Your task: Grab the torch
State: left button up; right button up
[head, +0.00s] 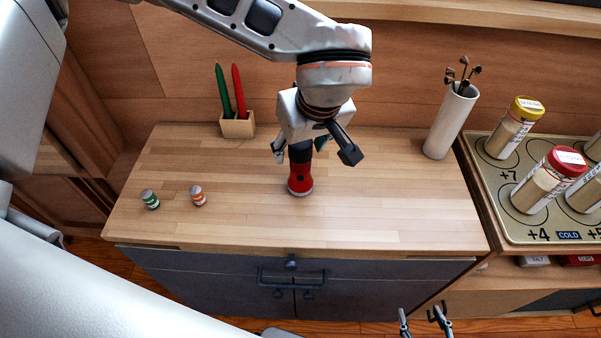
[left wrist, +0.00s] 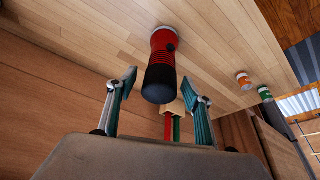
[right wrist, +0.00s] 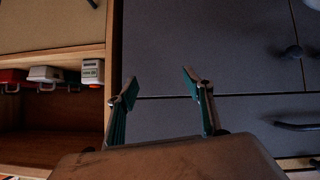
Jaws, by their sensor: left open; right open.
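The torch (head: 300,184), red at the bottom and black at the top, stands upright on the wooden counter. It also shows in the left wrist view (left wrist: 163,45). My left gripper (head: 314,152) is open around or just above the torch's black top, which it partly hides in the head view. In the left wrist view the black end lies between the spread fingers, and I see no finger touching it. My right gripper (head: 424,318) is open and empty, low in front of the cabinet; the right wrist view shows its spread fingers (right wrist: 160,82).
A wooden holder (head: 237,127) with a green and a red stick stands behind. Two small jars, green (head: 150,200) and orange (head: 198,197), sit at left. A white cylinder vase (head: 450,122) stands at right beside a tray (head: 483,190) of spice jars. The counter's front is clear.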

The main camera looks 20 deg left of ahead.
pick_arm(q)
grip_shut()
pick_arm(e)
jog(key=shift+w+r, duration=0.2)
jog(key=shift+w, duration=0.2)
